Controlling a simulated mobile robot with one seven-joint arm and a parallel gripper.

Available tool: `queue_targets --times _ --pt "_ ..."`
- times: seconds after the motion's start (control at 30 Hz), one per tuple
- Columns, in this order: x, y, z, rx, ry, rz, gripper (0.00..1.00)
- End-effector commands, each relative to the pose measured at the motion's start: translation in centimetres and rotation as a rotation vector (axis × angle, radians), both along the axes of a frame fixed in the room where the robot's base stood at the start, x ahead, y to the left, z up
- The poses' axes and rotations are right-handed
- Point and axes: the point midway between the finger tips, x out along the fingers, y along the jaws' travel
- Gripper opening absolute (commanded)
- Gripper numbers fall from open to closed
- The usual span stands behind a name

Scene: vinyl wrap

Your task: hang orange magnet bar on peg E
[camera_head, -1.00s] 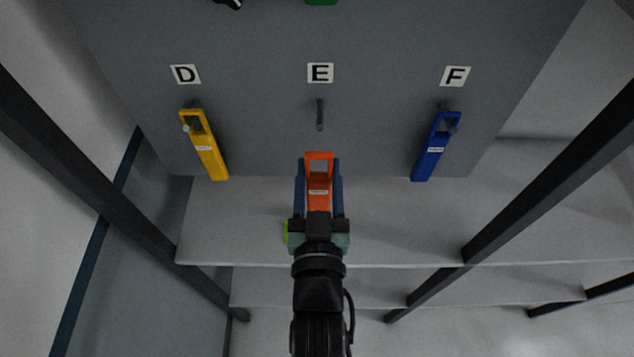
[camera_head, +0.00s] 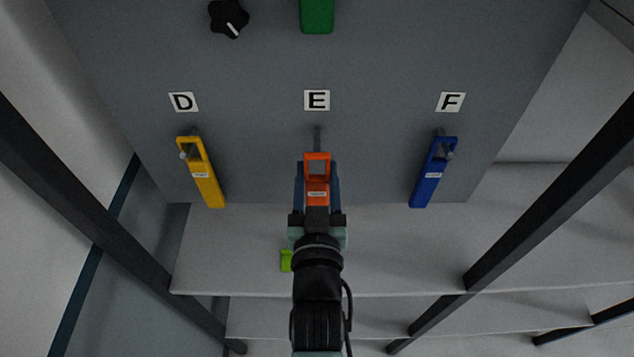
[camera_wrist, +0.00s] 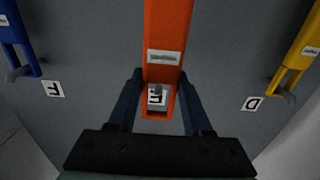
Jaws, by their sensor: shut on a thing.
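My gripper (camera_head: 317,190) is shut on the orange magnet bar (camera_head: 317,169), with a blue finger on each side of it. The bar's open loop end points toward the grey panel. Peg E (camera_head: 317,136) sticks out just below the E label (camera_head: 317,100), and its lower part is behind the loop's top edge. In the wrist view the orange bar (camera_wrist: 165,28) runs down between the fingers, and the peg tip and E label (camera_wrist: 156,96) show through its loop. I cannot tell whether the peg has passed through the loop.
A yellow bar (camera_head: 206,181) hangs at D on the left and a blue bar (camera_head: 428,181) hangs at F on the right. A black knob (camera_head: 228,18) and a green object (camera_head: 317,14) are higher on the panel. A light shelf (camera_head: 400,250) lies below.

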Motion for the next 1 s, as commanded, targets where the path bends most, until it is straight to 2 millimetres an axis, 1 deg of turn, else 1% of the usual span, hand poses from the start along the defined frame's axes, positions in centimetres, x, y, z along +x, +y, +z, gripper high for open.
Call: queue_targets --times 0.63,0.77,1.0 --pt "4.0 0.0 -0.1 -0.001 -0.005 0.000 0.00" --pt "4.6 0.0 -0.8 -0.001 -0.003 0.000 0.00" --pt "5.2 0.0 -1.2 -0.001 -0.003 0.000 0.00"
